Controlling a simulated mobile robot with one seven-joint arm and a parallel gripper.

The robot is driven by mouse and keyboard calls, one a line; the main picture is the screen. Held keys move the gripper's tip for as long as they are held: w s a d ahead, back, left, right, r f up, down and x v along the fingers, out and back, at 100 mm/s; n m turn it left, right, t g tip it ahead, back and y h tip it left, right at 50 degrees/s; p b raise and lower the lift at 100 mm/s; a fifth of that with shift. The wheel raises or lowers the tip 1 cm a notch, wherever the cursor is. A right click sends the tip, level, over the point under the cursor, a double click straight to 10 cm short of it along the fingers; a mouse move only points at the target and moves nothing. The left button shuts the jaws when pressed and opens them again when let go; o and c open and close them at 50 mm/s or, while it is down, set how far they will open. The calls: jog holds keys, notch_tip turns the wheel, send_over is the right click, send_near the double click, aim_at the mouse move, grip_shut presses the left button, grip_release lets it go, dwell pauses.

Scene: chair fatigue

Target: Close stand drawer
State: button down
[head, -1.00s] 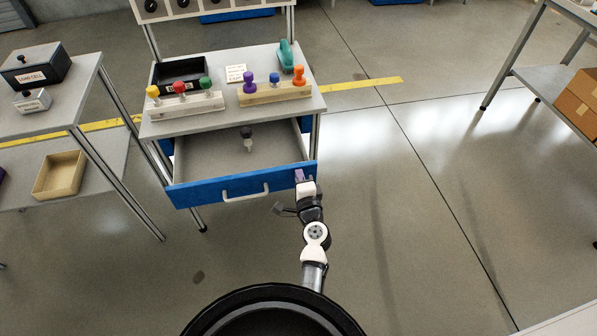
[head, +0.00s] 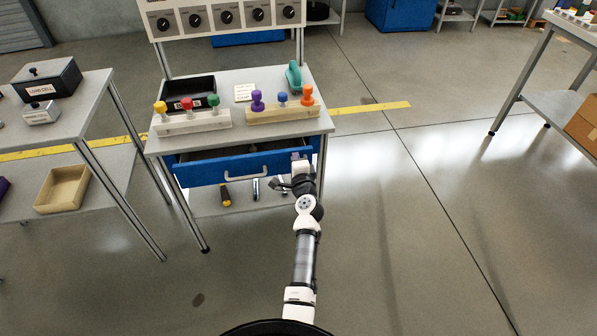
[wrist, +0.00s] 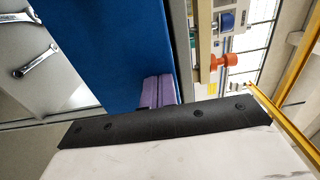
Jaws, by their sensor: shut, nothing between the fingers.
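The stand (head: 290,133) has a blue-fronted drawer (head: 200,174) under its top, with a pale bar handle (head: 248,174). The drawer is only slightly open; a narrow dark gap shows above its front. My gripper (head: 296,157) is at the right end of the drawer front, right of the handle. In the wrist view the purple fingertips (wrist: 158,91) are together, with nothing between them, and lie against or very close to the blue drawer front (wrist: 105,45). Whether they touch it is hard to tell.
Stamp-like knobs in wooden blocks (head: 190,124) and a teal object (head: 293,76) stand on the top. A lower shelf (head: 228,207) holds a screwdriver (head: 225,195) and wrenches (wrist: 35,62). A grey table (head: 92,100) stands left.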

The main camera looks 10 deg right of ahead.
jog(key=w+b, duration=0.2)
jog(key=w, duration=0.4)
jog(key=shift+w, duration=0.15)
jog(key=shift+w+r+b, duration=0.25)
jog(key=shift+r+b, duration=0.05)
jog(key=shift+r, duration=0.05)
jog(key=shift+a, duration=0.1)
